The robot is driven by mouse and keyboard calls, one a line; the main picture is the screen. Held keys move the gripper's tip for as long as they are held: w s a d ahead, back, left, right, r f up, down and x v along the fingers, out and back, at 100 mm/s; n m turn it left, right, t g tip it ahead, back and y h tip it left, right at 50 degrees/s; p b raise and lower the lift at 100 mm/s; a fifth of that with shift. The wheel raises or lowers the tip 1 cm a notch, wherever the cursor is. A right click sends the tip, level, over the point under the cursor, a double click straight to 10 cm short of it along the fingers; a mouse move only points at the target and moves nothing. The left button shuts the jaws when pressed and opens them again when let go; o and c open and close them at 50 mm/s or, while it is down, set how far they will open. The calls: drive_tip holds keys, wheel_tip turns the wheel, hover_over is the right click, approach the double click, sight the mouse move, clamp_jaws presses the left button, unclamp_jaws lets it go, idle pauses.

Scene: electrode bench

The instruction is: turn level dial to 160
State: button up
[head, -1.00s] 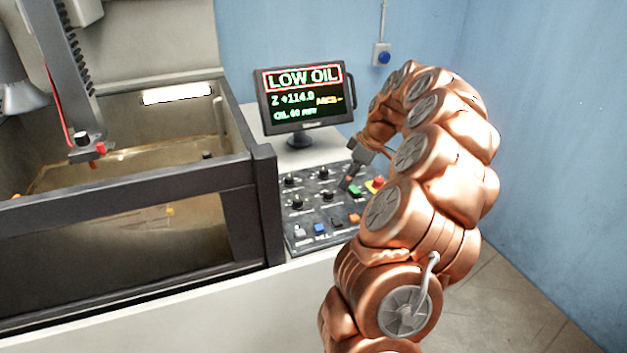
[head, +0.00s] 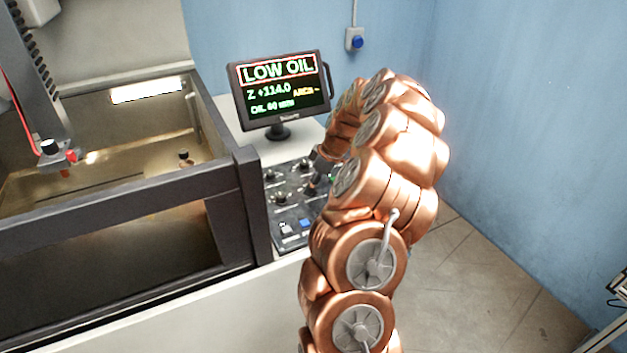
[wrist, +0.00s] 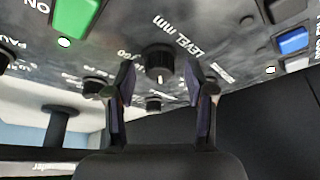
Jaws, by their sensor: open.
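In the wrist view the level dial (wrist: 159,62) is a black round knob with a pale pointer mark, under the label "LEVEL mm" on the dark control panel (wrist: 225,42). My gripper (wrist: 160,82) is open, one finger on each side of the dial's line, with gaps between the fingers and the knob. I cannot tell how deep the fingertips are relative to the knob. In the head view my gripper (head: 314,184) is over the panel, and my arm hides its right part. The monitor (head: 281,88) reads LOW OIL, Z +114.0 and an oil line that looks like 60 mm.
A green ON button (wrist: 75,25) and a blue button (wrist: 293,41) sit on the panel, with several other black knobs around. In the head view the machine tank (head: 110,160) with its dark frame stands left of the panel. Open floor (head: 490,275) lies to the right.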

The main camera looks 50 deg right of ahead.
drive_tip(key=shift+c, duration=0.4)
clamp_jaws()
